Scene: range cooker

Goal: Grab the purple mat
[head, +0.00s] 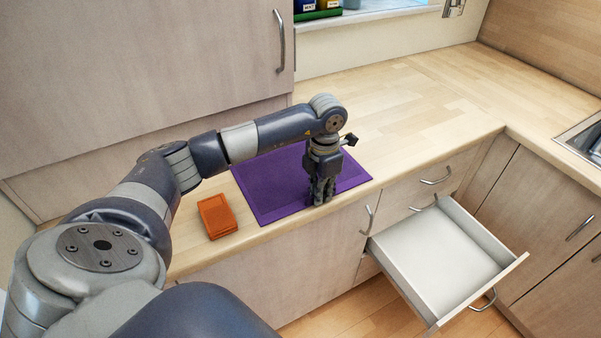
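The purple mat (272,187) lies flat on the wooden counter, near its front edge, in the head view. My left gripper (320,200) points down over the right part of the mat, close to its front edge. My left arm crosses above the mat and hides part of its back side. The gripper's fingers look close together, but whether they are shut or hold the mat's edge cannot be made out. My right gripper is not in view.
An orange block-like object (217,216) lies on the counter left of the mat. An open, empty white drawer (440,258) juts out below the counter on the right. A sink (585,138) is at the far right. The counter (430,100) behind and right of the mat is clear.

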